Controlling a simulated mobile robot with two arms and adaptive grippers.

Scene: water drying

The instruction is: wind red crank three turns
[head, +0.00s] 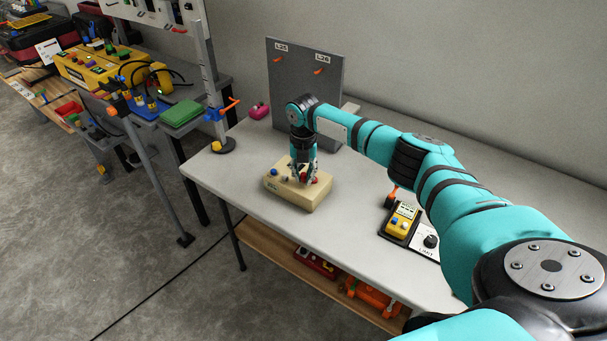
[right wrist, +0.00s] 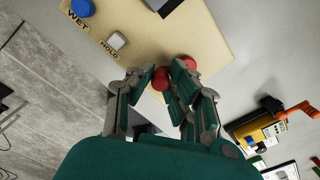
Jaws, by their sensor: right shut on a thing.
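The red crank (head: 315,180) is on a beige box (head: 290,196) standing on the grey table. In the right wrist view, the crank shows as a red knob (right wrist: 160,78) between the fingers and a second red part (right wrist: 188,62) just beyond them. My right gripper (head: 305,177) reaches down from above and is shut on the crank's knob; its fingers (right wrist: 163,85) partly hide it. The box also carries a blue button (right wrist: 78,8) labelled WET and a pale button (right wrist: 116,40) labelled HOLD. My left gripper is not in view.
A grey panel (head: 290,85) with orange hooks stands behind the box. A yellow device (head: 400,219) on a dark tray lies right of the box. The table's front edge is close to the box.

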